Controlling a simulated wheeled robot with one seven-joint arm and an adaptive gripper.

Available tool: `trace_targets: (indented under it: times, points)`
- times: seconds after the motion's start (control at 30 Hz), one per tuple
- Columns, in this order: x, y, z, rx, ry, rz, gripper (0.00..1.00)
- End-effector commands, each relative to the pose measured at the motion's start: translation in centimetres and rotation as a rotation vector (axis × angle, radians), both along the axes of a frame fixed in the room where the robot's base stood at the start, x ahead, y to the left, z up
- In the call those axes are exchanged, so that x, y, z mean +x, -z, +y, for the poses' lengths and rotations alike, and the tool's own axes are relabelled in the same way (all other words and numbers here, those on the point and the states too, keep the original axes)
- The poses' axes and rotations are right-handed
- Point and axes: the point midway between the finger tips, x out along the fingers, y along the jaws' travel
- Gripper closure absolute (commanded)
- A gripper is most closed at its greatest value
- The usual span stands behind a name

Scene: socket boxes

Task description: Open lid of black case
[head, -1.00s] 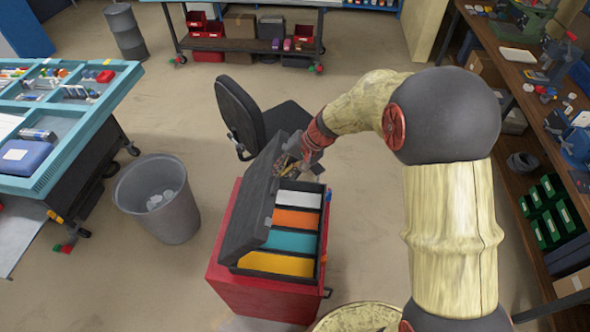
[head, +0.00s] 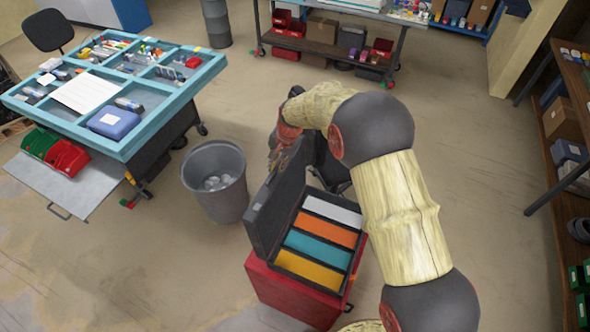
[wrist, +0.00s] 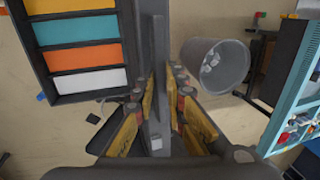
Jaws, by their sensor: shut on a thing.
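The black case (head: 313,247) sits open on a red cabinet. Its lid (head: 272,207) stands roughly upright on the left side of the case. Compartments inside show white, orange, teal and yellow panels. My gripper (head: 277,152) is at the far end of the lid, partly hidden behind my arm in the head view. In the wrist view the lid (wrist: 152,45) appears edge-on between the fingers of my gripper (wrist: 157,92), which are shut on it. The case's colored compartments (wrist: 79,56) lie left of the lid there.
The red cabinet (head: 292,295) supports the case. A grey bin (head: 215,180) with pale scraps stands left of it. A blue-topped workbench (head: 150,118) is further left. A black chair stands behind the case, partly hidden by my arm. Open floor lies around the bin.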

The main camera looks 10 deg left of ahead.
Motion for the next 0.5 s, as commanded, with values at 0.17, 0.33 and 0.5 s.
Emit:
trace_targets:
  times: [0.17,0.33,0.5]
  points:
    - [0.7,0.8,2.8,-0.002,-0.002,0.004,1.00]
    - [1.1,1.1,4.0,-0.002,-0.001,0.007,1.00]
    - [1.3,1.2,4.5,-0.003,0.000,0.007,1.00]
